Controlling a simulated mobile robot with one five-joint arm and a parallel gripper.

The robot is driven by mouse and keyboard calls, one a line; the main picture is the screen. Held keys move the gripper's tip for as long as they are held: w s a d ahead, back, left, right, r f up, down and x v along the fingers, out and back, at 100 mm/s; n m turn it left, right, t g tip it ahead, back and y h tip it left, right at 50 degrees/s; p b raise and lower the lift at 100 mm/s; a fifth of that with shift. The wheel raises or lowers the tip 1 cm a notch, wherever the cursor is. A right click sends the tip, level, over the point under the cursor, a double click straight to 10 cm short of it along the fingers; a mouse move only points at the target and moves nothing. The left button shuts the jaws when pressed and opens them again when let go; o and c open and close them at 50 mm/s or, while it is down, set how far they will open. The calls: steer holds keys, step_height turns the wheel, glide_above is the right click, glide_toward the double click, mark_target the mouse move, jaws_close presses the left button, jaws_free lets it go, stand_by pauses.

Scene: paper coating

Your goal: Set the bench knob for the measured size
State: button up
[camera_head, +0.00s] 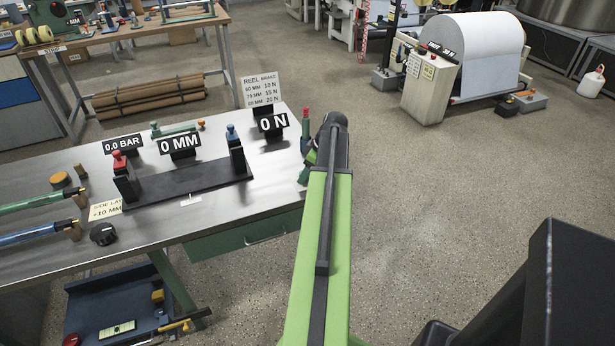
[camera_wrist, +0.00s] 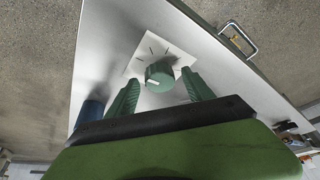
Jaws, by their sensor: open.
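In the wrist view a green round knob (camera_wrist: 160,76) with a white pointer line sits on a white plate (camera_wrist: 177,52) with black tick marks. My gripper (camera_wrist: 160,79) is open, its green fingers on either side of the knob with gaps visible. I cannot tell how far the tips reach down beside it. In the head view my arm hides this knob; part of my gripper (camera_head: 307,163) shows at the bench's right edge. Displays on the bench read 0 MM (camera_head: 180,144), 0.0 BAR (camera_head: 123,144) and 0 N (camera_head: 273,123). A reel brake card (camera_head: 262,88) lists MM sizes against N values.
A black fixture (camera_head: 188,187) with red-topped and blue-topped posts stands on the metal bench (camera_head: 240,212). A black knob (camera_head: 103,234) is near the front edge. A blue cylinder (camera_wrist: 90,113) is left of my fingers. Floor to the right is open.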

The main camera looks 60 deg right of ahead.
jaws_close()
steer(key=shift+r, duration=0.1)
